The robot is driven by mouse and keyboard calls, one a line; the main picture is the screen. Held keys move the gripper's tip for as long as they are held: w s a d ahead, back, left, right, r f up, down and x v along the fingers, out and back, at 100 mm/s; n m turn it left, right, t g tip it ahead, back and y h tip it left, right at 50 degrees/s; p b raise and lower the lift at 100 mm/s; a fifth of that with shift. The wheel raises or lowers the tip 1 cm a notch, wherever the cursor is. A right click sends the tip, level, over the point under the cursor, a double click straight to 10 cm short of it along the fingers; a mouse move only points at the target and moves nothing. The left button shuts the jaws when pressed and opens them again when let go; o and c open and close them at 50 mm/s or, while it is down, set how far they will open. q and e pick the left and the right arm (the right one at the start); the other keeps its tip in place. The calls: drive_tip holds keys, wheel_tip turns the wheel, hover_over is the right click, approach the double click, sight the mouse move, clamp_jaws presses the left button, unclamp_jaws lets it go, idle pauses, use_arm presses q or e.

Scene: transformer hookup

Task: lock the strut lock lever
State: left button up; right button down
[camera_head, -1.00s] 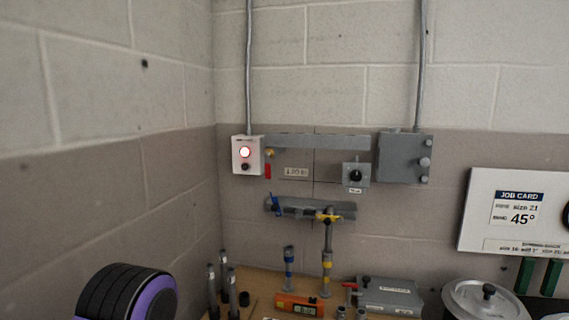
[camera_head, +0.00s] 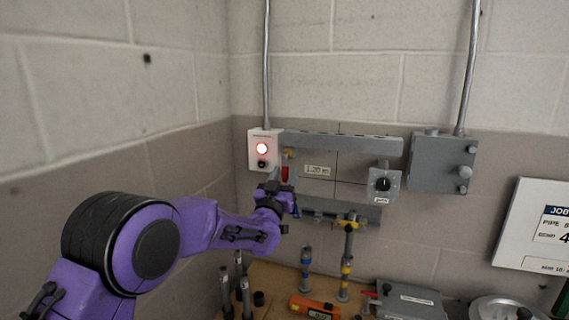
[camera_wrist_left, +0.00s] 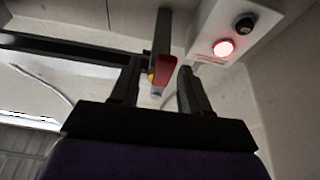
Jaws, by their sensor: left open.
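A small red lever (camera_head: 285,172) hangs below the left end of the upper grey wall rail (camera_head: 345,144). No label names it as the strut lock lever. In the left wrist view the red lever (camera_wrist_left: 166,70) shows between the fingertips, with a yellow part beside it. My left gripper (camera_head: 275,188) is open at the lever, one finger on each side; I cannot tell whether either touches. A lower grey rail (camera_head: 365,217) carries a blue lever (camera_head: 296,211), partly hidden by the gripper, and a yellow clamp (camera_head: 348,224) on an upright strut. My right gripper is not in view.
A white box with a lit red lamp (camera_head: 262,148) is close beside the gripper, also in the left wrist view (camera_wrist_left: 223,48). A dial box (camera_head: 384,184) and grey box (camera_head: 441,163) are to the right. Below, a bench holds posts and an orange tool (camera_head: 315,307).

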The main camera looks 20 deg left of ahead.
use_arm(q)
drive_tip(key=shift+x, duration=0.8)
drive_tip(key=shift+a, duration=0.15)
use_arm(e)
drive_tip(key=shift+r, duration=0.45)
use_arm(q)
clamp_jaws()
